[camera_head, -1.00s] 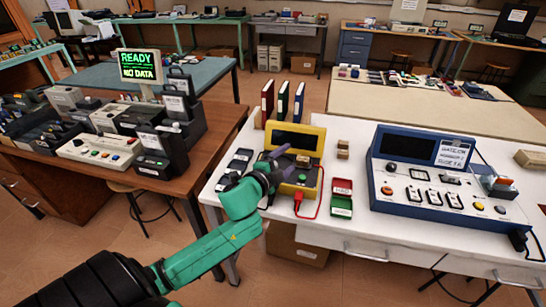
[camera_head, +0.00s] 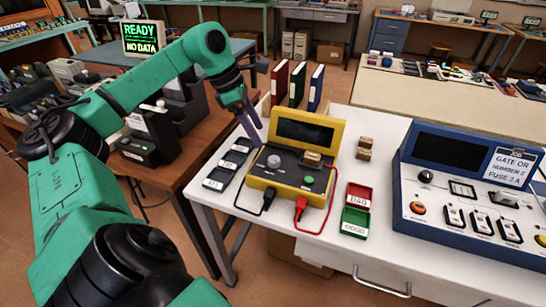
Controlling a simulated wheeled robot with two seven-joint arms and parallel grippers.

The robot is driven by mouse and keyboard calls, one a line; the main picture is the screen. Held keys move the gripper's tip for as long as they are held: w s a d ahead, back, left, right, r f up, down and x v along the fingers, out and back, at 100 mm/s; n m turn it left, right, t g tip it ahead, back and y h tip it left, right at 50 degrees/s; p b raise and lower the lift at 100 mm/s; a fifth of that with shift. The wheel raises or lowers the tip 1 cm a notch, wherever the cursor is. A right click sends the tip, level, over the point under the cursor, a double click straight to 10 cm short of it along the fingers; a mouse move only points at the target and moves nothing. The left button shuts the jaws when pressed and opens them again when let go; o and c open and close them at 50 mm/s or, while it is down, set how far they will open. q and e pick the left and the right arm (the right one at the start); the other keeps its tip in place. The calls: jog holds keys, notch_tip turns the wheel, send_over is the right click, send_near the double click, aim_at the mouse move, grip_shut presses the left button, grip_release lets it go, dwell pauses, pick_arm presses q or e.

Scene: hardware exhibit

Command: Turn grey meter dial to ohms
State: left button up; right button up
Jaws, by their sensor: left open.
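The yellow meter (camera_head: 336,134) stands on the white table, with a dark blank screen tilted up at its back. Its round grey dial (camera_head: 274,161) sits on the left of the dark front panel. The dial's markings are too small to read. My left gripper (camera_head: 252,132) comes down from above at the meter's left side, behind and left of the dial. Its purple fingers are open and apart from the dial. My right gripper is not in view.
A black plug (camera_head: 268,199) and a red plug (camera_head: 300,208) with leads are at the meter's front. Dark cases (camera_head: 228,165) lie left. A red tray (camera_head: 358,196) and a green tray (camera_head: 355,221) lie right. A blue console (camera_head: 470,195) stands farther right.

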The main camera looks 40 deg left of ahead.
aim_at(274, 159)
pick_arm(q)
jog(key=x, duration=1)
jog(key=shift+p, duration=0.3)
jog(key=shift+r, duration=0.1)
grip_shut()
